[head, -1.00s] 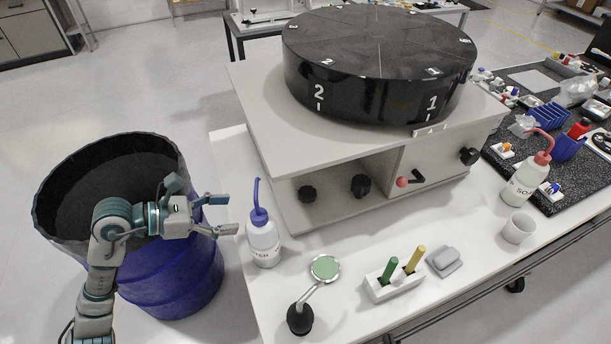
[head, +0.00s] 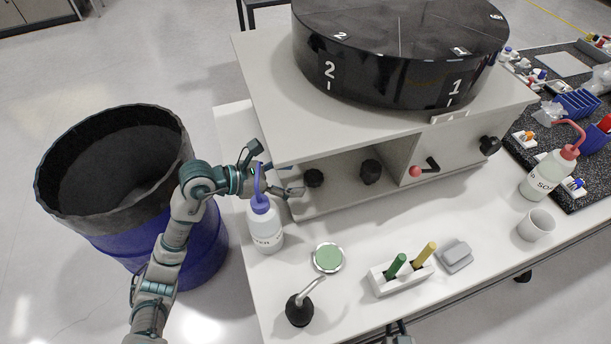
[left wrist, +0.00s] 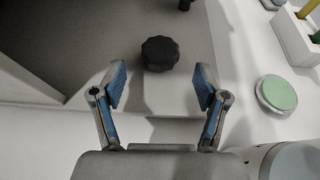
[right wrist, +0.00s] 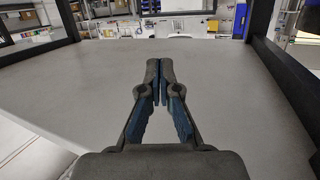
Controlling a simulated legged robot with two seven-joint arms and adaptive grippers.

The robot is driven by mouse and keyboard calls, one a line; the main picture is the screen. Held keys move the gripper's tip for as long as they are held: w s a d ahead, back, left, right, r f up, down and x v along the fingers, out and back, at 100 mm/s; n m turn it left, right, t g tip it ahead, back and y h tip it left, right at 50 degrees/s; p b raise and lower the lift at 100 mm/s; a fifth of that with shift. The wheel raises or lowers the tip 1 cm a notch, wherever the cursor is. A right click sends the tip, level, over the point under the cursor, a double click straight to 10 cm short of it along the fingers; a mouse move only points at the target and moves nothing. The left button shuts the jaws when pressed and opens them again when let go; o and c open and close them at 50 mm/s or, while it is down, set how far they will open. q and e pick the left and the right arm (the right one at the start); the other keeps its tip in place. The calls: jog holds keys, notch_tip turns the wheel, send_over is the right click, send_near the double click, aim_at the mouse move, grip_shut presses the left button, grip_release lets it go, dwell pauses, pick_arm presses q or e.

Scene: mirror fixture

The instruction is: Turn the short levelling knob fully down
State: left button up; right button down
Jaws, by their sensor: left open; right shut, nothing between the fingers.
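A black lobed knob (head: 313,178) sits at the left of the open bay under the black drum. It looks lower than a second black knob (head: 371,171) to its right; I take it for the short levelling knob. My left gripper (head: 280,170) is open just left of it. In the left wrist view the knob (left wrist: 160,53) lies ahead of the open fingers (left wrist: 160,85), centred between them, apart from both. My right gripper (right wrist: 160,75) is shut and empty in the right wrist view, over a plain pale surface.
A wash bottle (head: 267,228) stands close beside my left gripper, its blue spout overlapping it in the head view. The cabinet's top slab (head: 290,130) overhangs the bay. A red-ended lever (head: 416,171) and another knob (head: 489,145) are at right. A blue drum (head: 120,215) stands left.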

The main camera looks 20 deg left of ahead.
aim_at(305, 177)
pick_arm(q)
jog(key=x, duration=0.3)
jog(key=shift+w+f, duration=0.1)
jog(key=shift+w+d, duration=0.1)
jog(key=shift+d, duration=0.1)
pick_arm(e)
jog(key=shift+w+a+r+t, duration=0.2)
jog(key=shift+r+t, duration=0.3)
jog(key=shift+r, duration=0.15)
jog(key=shift+w, duration=0.1)
pick_arm(q)
jog(key=c, duration=1.2)
jog(key=shift+o, duration=0.2)
jog(key=shift+w+a+m+b, duration=0.1)
jog(key=shift+m+b, duration=0.2)
jog(key=shift+m, duration=0.1)
